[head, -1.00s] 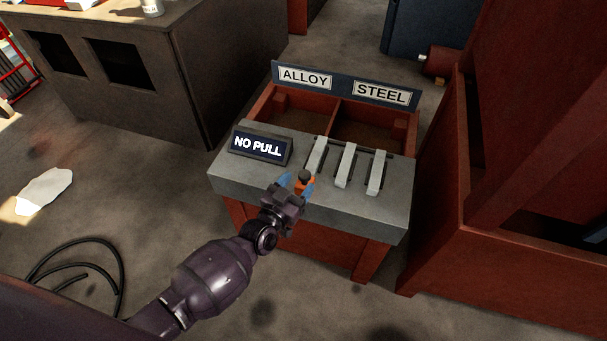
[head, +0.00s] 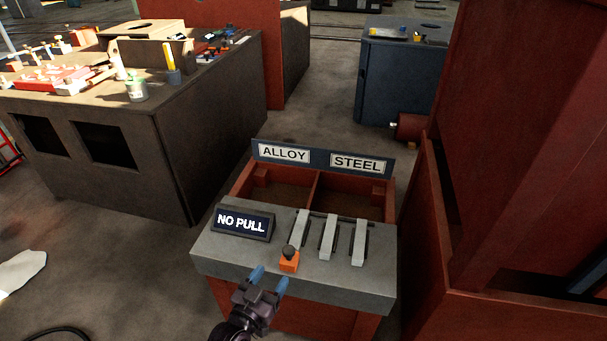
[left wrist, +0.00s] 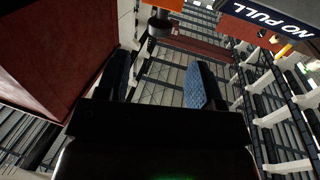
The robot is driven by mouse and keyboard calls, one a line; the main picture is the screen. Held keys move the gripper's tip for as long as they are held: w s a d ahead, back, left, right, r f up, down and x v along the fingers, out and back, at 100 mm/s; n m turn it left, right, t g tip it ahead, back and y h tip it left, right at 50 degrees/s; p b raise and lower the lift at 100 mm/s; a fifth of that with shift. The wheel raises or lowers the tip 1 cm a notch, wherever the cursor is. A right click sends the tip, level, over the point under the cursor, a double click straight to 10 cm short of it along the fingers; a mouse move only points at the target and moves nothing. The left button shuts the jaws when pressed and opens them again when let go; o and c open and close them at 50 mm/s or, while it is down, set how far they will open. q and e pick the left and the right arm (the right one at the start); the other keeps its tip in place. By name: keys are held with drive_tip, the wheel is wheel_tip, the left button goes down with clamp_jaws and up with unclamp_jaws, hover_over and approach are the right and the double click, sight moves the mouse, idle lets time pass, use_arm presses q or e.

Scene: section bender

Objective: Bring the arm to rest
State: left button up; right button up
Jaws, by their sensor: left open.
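My left gripper (head: 270,281) is in the lower middle of the head view, with its two blue fingertips apart and nothing between them. It is at the front edge of the grey-topped stand (head: 220,268), just short of a small orange block with a dark knob (head: 289,261) on the stand's top. In the left wrist view the gripper (left wrist: 165,82) shows its two blue pads spread apart, with empty space between. The orange and dark knob part (left wrist: 158,25) shows beyond them. My right gripper is in neither view.
The stand carries a "NO PULL" display (head: 242,223), several grey bars (head: 328,238) and two bins labelled ALLOY (head: 284,153) and STEEL (head: 357,164). A tall red machine (head: 490,150) stands close on the right. A brown workbench (head: 150,150) is at the left.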

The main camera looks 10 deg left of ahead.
use_arm(q)
drive_tip(key=s+a+r+g+y+p, duration=0.1)
drive_tip(key=s+a+r+g+p, duration=0.35)
drive_tip(key=s+r, duration=0.45)
drive_tip(key=s+a+n+g+y+p, duration=0.1)
drive_tip(key=s+a+p, duration=0.1)
drive_tip(key=s, duration=0.7)
drive_tip(key=s+a+r+g+y+p, duration=0.1)
drive_tip(key=s+a+y+p, duration=0.1)
drive_tip(key=s, duration=0.8)
drive_tip(key=shift+a+n+y+p, duration=0.35)
drive_tip(key=shift+a+p, duration=0.25)
drive_tip(key=shift+a, duration=0.55)
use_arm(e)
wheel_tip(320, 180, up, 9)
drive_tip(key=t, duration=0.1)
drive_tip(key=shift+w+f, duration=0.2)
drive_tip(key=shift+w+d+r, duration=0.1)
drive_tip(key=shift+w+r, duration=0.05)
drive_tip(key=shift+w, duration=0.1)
